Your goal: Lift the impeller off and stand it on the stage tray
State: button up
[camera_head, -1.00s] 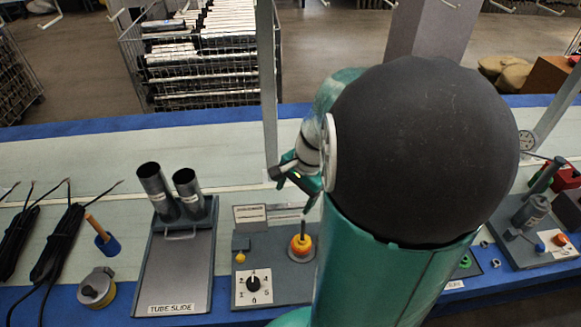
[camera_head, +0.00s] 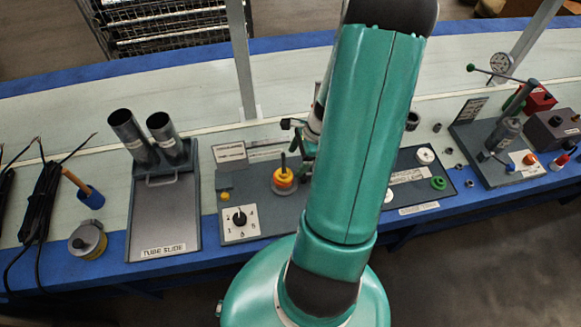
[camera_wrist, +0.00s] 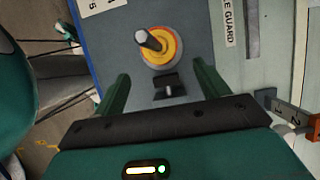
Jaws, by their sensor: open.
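A round yellow-and-orange part, which I take as the impeller (camera_head: 284,180), sits around a dark upright post on a grey panel (camera_head: 262,222). In the wrist view the impeller (camera_wrist: 163,50) lies just beyond my fingertips, the post rising from its middle. My gripper (camera_wrist: 163,86) is open and empty, its two green fingers apart and not touching the impeller. In the head view my arm hides most of the gripper. A dark tray (camera_head: 432,170) right of my arm, perhaps the stage tray, bears a white disc and a green ring; its label is too small to read surely.
A small dark slotted block (camera_wrist: 168,86) stands near the impeller, between my fingers. A numbered dial (camera_head: 240,217) is left of it. The tube slide (camera_head: 165,225) with two upright tubes stands further left. A lever device (camera_head: 505,140) is at the right.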

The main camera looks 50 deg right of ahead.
aim_at(288, 172)
jog(key=x, duration=0.6)
jog(key=shift+f, duration=0.1)
jog(key=shift+c, duration=0.4)
jog(key=c, duration=1.2)
jog(key=shift+c, duration=0.2)
jog(key=shift+r, duration=0.7)
notch_tip(288, 172, up, 14)
jog(key=shift+r, duration=0.2)
dwell(1.9)
